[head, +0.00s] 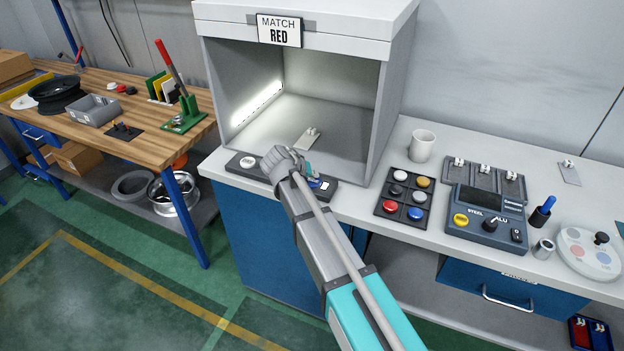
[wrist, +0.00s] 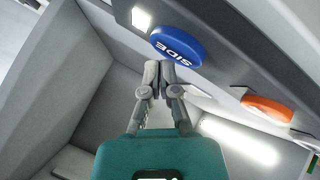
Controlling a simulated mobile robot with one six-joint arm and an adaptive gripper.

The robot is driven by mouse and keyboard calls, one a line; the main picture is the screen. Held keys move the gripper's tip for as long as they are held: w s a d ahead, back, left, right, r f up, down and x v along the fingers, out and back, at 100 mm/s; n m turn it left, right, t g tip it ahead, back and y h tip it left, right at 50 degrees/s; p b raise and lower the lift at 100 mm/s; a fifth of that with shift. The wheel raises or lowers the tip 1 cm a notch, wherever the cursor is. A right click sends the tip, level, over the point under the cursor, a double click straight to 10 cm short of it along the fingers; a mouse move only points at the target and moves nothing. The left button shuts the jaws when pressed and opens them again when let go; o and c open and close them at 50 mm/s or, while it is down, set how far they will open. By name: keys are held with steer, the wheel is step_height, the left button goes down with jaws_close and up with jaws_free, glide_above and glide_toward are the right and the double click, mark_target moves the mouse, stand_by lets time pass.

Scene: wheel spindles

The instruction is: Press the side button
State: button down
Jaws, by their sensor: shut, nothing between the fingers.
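The blue round button marked SIDE (wrist: 178,47) sits on the dark control strip along the front of the light booth. It reads upside down in the wrist view. In the head view the blue button (head: 317,183) shows only in part beside my gripper's teal body. My gripper (wrist: 160,66) is shut and empty, with its fingertips right at the button's edge in the wrist view. I cannot tell whether they touch it. In the head view my wrist hides the fingertips.
The strip also carries an orange button (wrist: 267,108) and a white button (head: 247,162). The booth (head: 395,90) has a MATCH RED sign (head: 279,30) and a small plate with a part (head: 307,138) inside. A colored button pad (head: 403,195) and mug (head: 422,146) stand to the right.

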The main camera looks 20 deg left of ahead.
mark_target(313, 182)
steer(key=shift+r, duration=0.1)
step_height(313, 182, up, 6)
steer(key=p, duration=0.6)
stand_by(0.6)
steer(key=s+d+f+g, duration=0.1)
steer(key=d, duration=0.7)
steer(key=s+d+f+m+g, duration=0.1)
steer(key=d+g, duration=0.1)
steer(key=d, duration=0.6)
steer(key=s+d+f+m+g, duration=0.1)
steer(key=d+f, duration=0.1)
steer(key=d, duration=0.7)
steer(key=shift+s+g, duration=0.35)
steer(key=shift+g, duration=0.05)
steer(key=s+d+f+m+g+y, duration=0.1)
steer(key=s+d, duration=0.5)
steer(key=d, duration=0.3)
steer(key=s+d+m+g+y, duration=0.1)
steer(key=s+d+g+y, duration=0.1)
steer(key=s+d, duration=0.4)
steer(key=d, duration=0.2)
steer(key=shift+s+d+f+g+y, duration=0.3)
steer(key=shift+s+d+f, duration=0.05)
steer(key=shift+f, duration=0.05)
